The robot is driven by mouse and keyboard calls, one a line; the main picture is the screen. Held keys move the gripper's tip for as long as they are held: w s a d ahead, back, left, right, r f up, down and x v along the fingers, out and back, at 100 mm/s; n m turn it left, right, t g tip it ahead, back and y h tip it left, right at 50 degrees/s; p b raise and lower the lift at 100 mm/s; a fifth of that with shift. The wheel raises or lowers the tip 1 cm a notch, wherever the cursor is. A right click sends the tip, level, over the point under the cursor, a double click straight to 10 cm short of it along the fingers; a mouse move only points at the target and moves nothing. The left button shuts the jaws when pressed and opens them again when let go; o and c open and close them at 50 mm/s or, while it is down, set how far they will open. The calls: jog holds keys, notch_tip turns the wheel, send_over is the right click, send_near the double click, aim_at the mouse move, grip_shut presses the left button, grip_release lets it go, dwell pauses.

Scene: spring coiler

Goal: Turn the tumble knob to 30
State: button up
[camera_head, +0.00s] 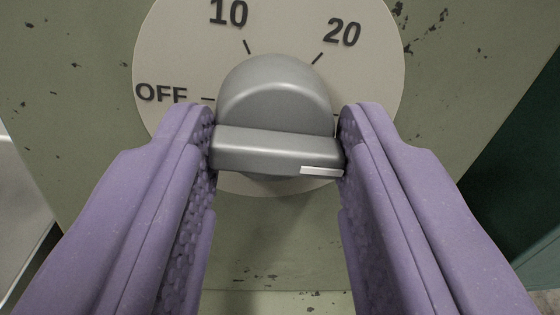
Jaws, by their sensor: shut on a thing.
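The tumble knob (275,92) is a grey dome with a flat grip bar (265,148) across its front, in the upper middle of the view. My gripper (277,145) has two purple fingers, shut on the two ends of the bar. The bar lies nearly level, its right end slightly lower. A white pointer mark (321,171) is at its right end. The round cream dial plate (170,60) behind reads OFF at left, 10 at upper left and 20 at upper right. The right side, where a further tick shows, is partly hidden by my right finger.
The dial sits on a worn, chipped green panel (270,245). A dark green surface (525,165) lies beyond the panel's right edge, and a pale grey area (20,215) beyond its left edge. Bare panel surrounds the dial.

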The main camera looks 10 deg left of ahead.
jog(key=shift+s+a+f, duration=0.1)
jog(key=shift+f, duration=0.1)
jog(key=o, duration=0.9)
jog(key=shift+o, duration=0.6)
jog(key=shift+r, duration=0.1)
jog(key=p+v, duration=0.2)
jog(key=v, duration=0.5)
jog(key=shift+s, duration=0.35)
